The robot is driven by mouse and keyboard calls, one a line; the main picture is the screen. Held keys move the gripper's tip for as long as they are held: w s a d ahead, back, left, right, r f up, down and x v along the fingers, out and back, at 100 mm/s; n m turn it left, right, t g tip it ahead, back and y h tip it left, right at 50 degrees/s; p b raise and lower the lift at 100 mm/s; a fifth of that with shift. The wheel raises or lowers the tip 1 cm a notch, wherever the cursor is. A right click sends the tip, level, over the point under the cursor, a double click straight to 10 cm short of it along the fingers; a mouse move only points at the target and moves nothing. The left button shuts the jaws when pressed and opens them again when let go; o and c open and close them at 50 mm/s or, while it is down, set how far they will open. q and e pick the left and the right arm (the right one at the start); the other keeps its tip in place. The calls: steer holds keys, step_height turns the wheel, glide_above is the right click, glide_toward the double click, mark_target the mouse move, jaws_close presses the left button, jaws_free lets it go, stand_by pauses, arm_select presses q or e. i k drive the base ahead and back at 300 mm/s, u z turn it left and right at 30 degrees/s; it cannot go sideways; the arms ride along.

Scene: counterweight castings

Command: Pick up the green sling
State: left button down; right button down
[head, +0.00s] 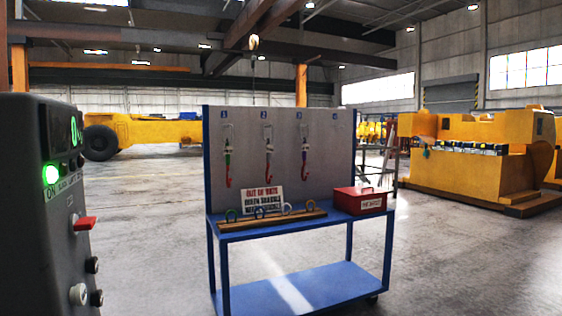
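Three slings with red hooks at their lower ends hang on the grey back panel of a blue cart. The one under label 1 has a green part and looks like the green sling (227,158); a pale tag shows near its top. The sling under label 2 (268,155) looks reddish. The sling under label 3 (304,160) has a purple-blue part. No sling shows under label 4. Neither of my grippers is in view.
The blue cart (316,222) bears a wooden rack with several shackles (271,218), a white sign (262,199) and a red box (359,200). A grey control box (45,235) with a lit green lamp stands close at left. Clear floor surrounds the cart.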

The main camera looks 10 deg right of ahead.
mark_target(227, 150)
steer(key=z, duration=1.5)
steer(key=i, duration=2.25)
steer(key=u, duration=2.85)
steer(key=i, duration=3.2)
steer(key=u, duration=1.3)
steer(key=i, duration=0.75)
